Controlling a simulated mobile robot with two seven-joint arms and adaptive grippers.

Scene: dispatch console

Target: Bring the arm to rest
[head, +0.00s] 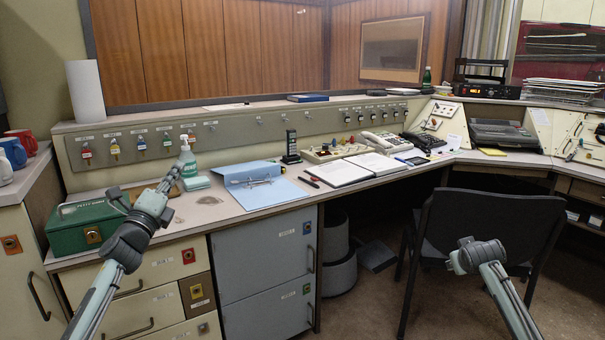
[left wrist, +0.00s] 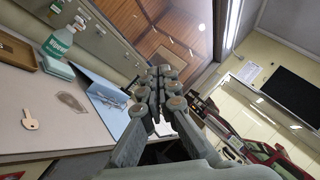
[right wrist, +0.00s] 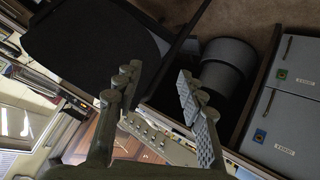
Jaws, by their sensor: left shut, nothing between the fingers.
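My left gripper (head: 176,172) is over the left part of the desk, in front of the spray bottle (head: 187,160). In the left wrist view its fingers (left wrist: 163,84) are together, with nothing between them. My right arm comes in at the lower right of the head view, in front of the black chair (head: 478,225). In the right wrist view my right gripper (right wrist: 157,88) has its two fingers well apart and nothing held between them.
The desk (head: 215,208) holds a green metal box (head: 80,222), a blue folder (head: 250,175) and an open book (head: 352,168). A grey bin (right wrist: 228,65) stands under the desk. Floor shows between cabinets and chair.

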